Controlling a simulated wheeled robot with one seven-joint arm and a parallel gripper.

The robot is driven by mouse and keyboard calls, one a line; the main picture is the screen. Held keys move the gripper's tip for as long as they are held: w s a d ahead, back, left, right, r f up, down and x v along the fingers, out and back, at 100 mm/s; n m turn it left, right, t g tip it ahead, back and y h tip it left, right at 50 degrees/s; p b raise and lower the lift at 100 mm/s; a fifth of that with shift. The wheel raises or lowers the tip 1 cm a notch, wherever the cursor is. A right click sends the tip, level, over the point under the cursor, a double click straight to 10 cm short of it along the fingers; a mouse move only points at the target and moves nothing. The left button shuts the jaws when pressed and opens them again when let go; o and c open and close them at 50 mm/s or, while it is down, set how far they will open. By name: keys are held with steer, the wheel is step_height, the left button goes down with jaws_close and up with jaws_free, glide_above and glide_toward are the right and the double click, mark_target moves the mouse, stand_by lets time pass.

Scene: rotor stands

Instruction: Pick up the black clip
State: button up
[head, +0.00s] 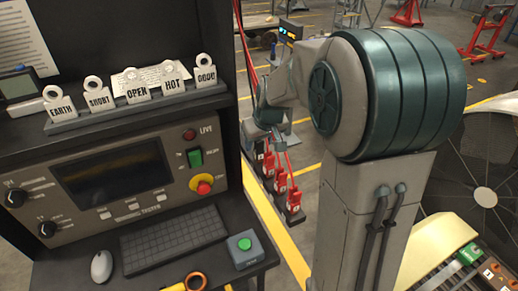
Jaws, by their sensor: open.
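Several red clips (280,184) stand in a row on a low dark rack (262,192) beyond the console's right side. My gripper (273,138) is at the end of my arm, pointing down over the far end of this row. It is open. Its fingertips are tiny here, and I cannot tell whether they touch or surround anything.
A console with a keyboard (174,238), mouse (102,266), green button box (244,249) and labelled tags (138,86) fills the left. A large fan or rotor (485,175) stands at right, above a tray of parts (470,268). Yellow-lined floor lies between.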

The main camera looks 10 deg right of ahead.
steer(key=shift+x, duration=1.35)
steer(key=shift+s, duration=0.1)
jaws_close()
steer(key=shift+r, duration=0.15)
